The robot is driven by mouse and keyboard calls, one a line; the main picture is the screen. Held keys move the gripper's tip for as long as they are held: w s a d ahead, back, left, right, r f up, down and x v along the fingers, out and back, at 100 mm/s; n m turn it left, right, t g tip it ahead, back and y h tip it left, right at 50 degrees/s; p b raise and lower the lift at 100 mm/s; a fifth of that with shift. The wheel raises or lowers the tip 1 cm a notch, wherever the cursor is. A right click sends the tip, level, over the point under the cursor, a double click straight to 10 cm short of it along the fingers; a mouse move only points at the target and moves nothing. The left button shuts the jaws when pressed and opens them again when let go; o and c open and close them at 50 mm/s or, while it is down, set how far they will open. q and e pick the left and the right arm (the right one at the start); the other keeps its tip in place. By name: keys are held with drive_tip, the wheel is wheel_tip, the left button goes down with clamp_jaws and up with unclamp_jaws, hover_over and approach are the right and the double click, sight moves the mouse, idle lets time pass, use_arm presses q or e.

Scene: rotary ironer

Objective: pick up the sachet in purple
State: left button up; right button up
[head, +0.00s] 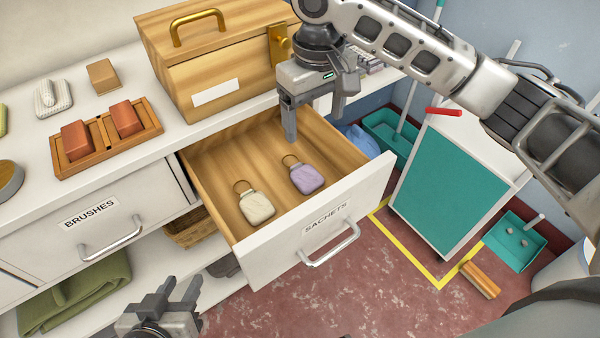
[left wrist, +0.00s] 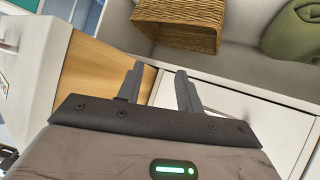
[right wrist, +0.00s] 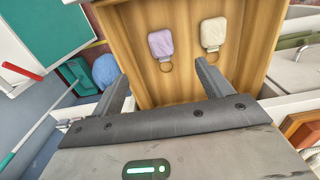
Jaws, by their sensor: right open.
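The purple sachet (head: 307,178) lies in the open drawer (head: 215,162) labelled SACHETS, with a ring at its far end. It also shows in the right wrist view (right wrist: 161,44). A cream sachet (head: 256,205) lies to its left in the head view, apart from it. My right gripper (head: 290,122) is open and empty above the back of the drawer, behind the purple sachet. In the right wrist view its fingers point toward the sachets. My left gripper (head: 172,296) is open and empty, low in front of the shelves and left of the drawer.
A wooden box (head: 220,60) with a brass handle stands on the counter behind the drawer. A wooden tray (head: 65,163) with two reddish bars sits to the left. A teal-panelled cart (head: 440,185) stands right of the drawer. A wicker basket (head: 188,229) sits below.

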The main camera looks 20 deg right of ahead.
wheel_tip(320, 180, down, 2)
drive_tip(key=b, duration=0.2)
hover_over(307, 175)
drive_tip(key=f, duration=1)
drive_tip(key=shift+s+d, duration=0.25)
drive_tip(key=shift+s, duration=0.1)
drive_tip(key=shift+w+a+f+b, duration=0.1)
drive_tip(key=shift+w+f+b, duration=0.1)
drive_tip(key=shift+f, duration=0.7)
drive_tip(key=shift+w+a+f+b, duration=0.1)
drive_tip(key=shift+f+b, duration=0.1)
drive_tip(key=shift+f, duration=0.75)
drive_tip(key=shift+w+a+f+b, duration=0.1)
drive_tip(key=shift+f+b, duration=0.1)
drive_tip(key=shift+f, duration=0.7)
drive_tip(key=shift+c, duration=0.4)
drive_tip(key=c, duration=1)
